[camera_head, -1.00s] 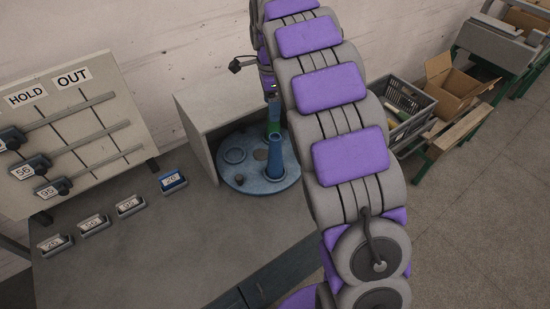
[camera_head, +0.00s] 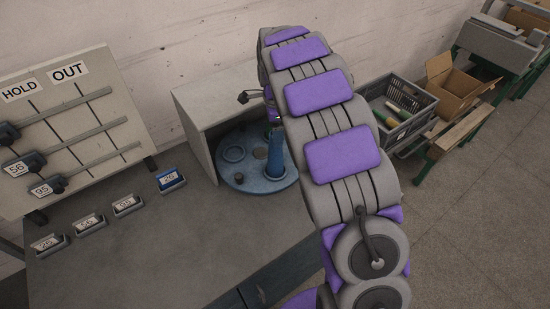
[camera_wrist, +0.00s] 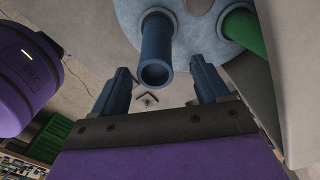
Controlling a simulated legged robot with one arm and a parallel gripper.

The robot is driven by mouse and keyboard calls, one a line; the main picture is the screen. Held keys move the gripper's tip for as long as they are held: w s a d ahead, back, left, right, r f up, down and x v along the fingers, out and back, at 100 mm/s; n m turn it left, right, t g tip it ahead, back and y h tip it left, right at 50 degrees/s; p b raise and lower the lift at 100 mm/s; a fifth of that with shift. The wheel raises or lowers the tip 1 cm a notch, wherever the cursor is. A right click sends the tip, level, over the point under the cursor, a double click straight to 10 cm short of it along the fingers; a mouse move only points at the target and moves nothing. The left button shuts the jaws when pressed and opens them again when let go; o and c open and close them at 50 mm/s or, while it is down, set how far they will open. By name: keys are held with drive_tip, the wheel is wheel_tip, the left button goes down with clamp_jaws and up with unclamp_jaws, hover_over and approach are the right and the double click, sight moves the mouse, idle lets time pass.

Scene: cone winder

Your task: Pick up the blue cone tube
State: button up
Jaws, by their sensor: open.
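The blue cone tube (camera_head: 275,158) stands upright on the round blue plate (camera_head: 240,183) on the table, close to my arm. In the wrist view the blue cone tube (camera_wrist: 157,52) points its open end toward the camera. My gripper (camera_wrist: 158,88) is open, with one dark finger on each side of the tube's end; whether they overlap it in depth I cannot tell. A green tube (camera_wrist: 243,32) stands on the same plate to the right in the wrist view. In the head view my arm hides most of my gripper and of the green tube.
A grey box-like panel (camera_head: 195,135) stands beside the plate at the left. A board marked HOLD and OUT (camera_head: 70,130) stands at the far left, with several small label holders (camera_head: 172,180) before it. A grey crate (camera_head: 405,115) holds tubes at the right. The table front is clear.

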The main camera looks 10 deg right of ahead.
sight(275, 154)
wheel_tip(275, 154, down, 5)
drive_tip(key=shift+s+a+f+b, duration=0.1)
drive_tip(key=shift+s+a+b, duration=0.05)
drive_tip(key=shift+b, duration=0.65)
drive_tip(key=c, duration=1.3)
drive_tip(key=shift+o, duration=0.2)
